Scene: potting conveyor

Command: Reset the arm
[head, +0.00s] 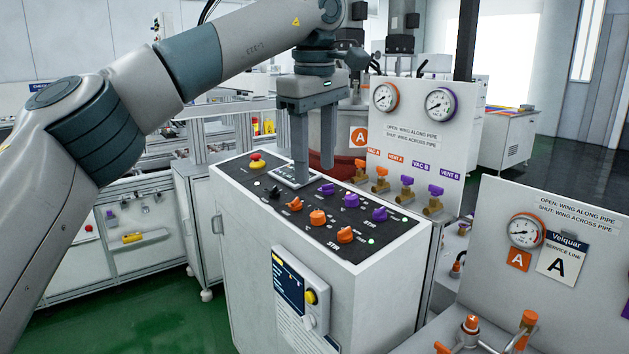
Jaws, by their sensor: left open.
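My left arm comes in from the left and reaches over a white control cabinet (385,285). My left gripper (313,165) points straight down above the far part of the dark control panel (285,228). Its two fingers are apart with nothing seen between them. The fingertips are close to the panel near a small light plate (292,178); I cannot tell whether they touch it. A red mushroom button on a yellow base (257,161) is left of the fingers. Orange knobs (317,217) and purple knobs (351,200) are nearer and to the right. My right gripper is not in view.
A gauge panel (415,130) with valves (407,190) stands behind the cabinet. Another panel (590,250) with a gauge (524,230) and orange-capped fittings (470,324) stands at the right. Benches (130,220) stand behind my arm. Green floor (180,310) is clear at lower left.

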